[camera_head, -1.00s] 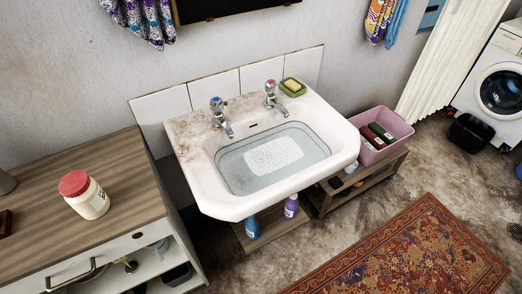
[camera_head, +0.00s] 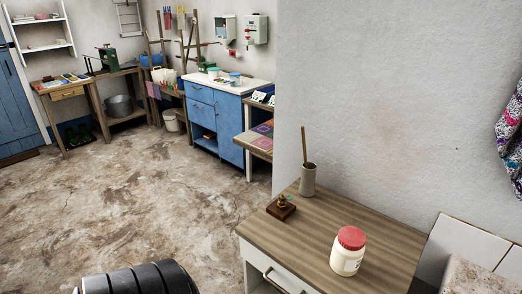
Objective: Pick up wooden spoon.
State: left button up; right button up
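A thin brown wooden handle (camera_head: 304,147) stands almost upright in a grey cylindrical holder (camera_head: 308,181) at the back of the wood-topped cabinet (camera_head: 322,240). It may be the wooden spoon; its lower end is hidden inside the holder, so I cannot tell for sure. Neither of my grippers shows in the head view.
A white jar with a red lid (camera_head: 347,252) and a small dark wooden block with a figure (camera_head: 281,207) share the cabinet top. A blue cabinet (camera_head: 215,113) and wooden tables (camera_head: 122,91) line the far wall. The floor (camera_head: 130,190) between is largely clear.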

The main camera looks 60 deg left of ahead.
aim_at(302, 128)
jog(key=u, duration=1.45)
jog(key=i+j, duration=0.15)
jog(key=j+z, duration=0.05)
